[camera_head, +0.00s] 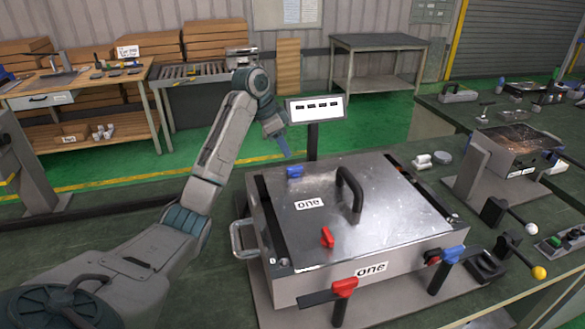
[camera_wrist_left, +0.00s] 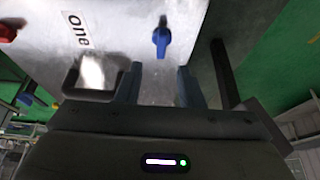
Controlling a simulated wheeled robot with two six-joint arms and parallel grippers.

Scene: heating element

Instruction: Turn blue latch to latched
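The blue latch (camera_head: 294,171) sits on the far left part of the metal lid (camera_head: 290,235) of a box labelled "one". In the left wrist view the blue latch (camera_wrist_left: 161,42) lies beyond the fingertips, roughly in line with the gap between them. My left gripper (camera_head: 284,147) is just above and behind the blue latch in the head view. Its two fingers (camera_wrist_left: 159,75) are apart with nothing between them, so it is open. A red latch (camera_head: 327,237) stands nearer the lid's front edge. My right gripper is not in view.
A black handle (camera_head: 350,190) rises from the lid. A red lever (camera_head: 344,288) and a blue lever (camera_head: 452,254) stand at the box's front. A small display (camera_head: 315,108) stands behind the box. Ball-ended levers (camera_head: 538,272) are at the right.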

